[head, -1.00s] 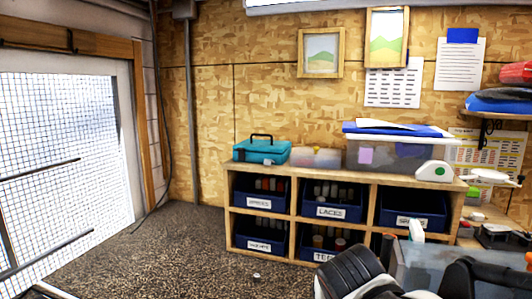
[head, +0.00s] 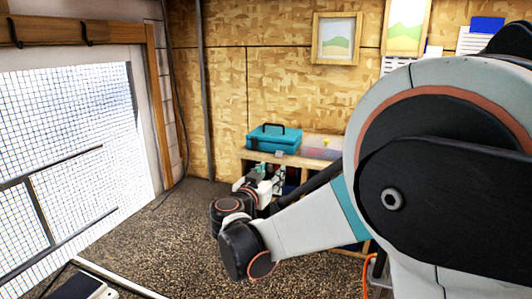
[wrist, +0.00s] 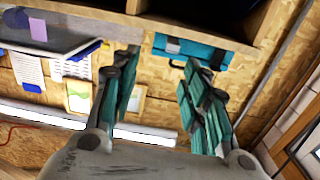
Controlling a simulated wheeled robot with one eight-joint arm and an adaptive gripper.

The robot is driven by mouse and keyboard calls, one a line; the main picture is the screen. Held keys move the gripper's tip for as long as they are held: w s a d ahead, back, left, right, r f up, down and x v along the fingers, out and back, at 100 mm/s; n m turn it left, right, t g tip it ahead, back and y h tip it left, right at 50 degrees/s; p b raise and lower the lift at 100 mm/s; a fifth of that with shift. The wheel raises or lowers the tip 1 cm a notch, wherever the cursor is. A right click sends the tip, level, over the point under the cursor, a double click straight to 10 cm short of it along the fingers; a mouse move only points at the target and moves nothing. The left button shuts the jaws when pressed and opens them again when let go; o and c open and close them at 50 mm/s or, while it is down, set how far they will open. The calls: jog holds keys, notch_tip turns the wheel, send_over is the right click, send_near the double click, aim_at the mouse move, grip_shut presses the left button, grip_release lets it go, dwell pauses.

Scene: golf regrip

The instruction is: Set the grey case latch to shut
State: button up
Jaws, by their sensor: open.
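The teal case (head: 273,139) with a dark carry handle stands on top of the wooden shelf unit. A small grey latch (head: 279,153) shows on its front; whether it is open or shut is too small to tell. In the wrist view, which is upside down, the case (wrist: 205,52) lies beyond the fingertips with the latch (wrist: 173,46) between them. My gripper (head: 264,178) is in front of and below the case in the head view. In the wrist view my gripper (wrist: 162,60) is open and empty, its teal-padded fingers apart and not visibly touching the case.
A clear box (head: 321,147) stands right beside the case. The shelf unit (head: 253,155) is mostly hidden behind my arm. Framed pictures (head: 337,39) hang on the wooden wall.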

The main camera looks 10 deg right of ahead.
aim_at(279, 153)
jog(key=shift+t, duration=0.4)
jog(key=x, duration=0.4)
jog(key=a+x, duration=0.1)
jog(key=x, duration=0.3)
jog(key=w+a+b+x, duration=0.1)
jog(key=x, duration=0.4)
jog(key=shift+w+r, duration=0.15)
jog(key=shift+r, duration=0.05)
jog(key=shift+c, duration=0.6)
grip_shut()
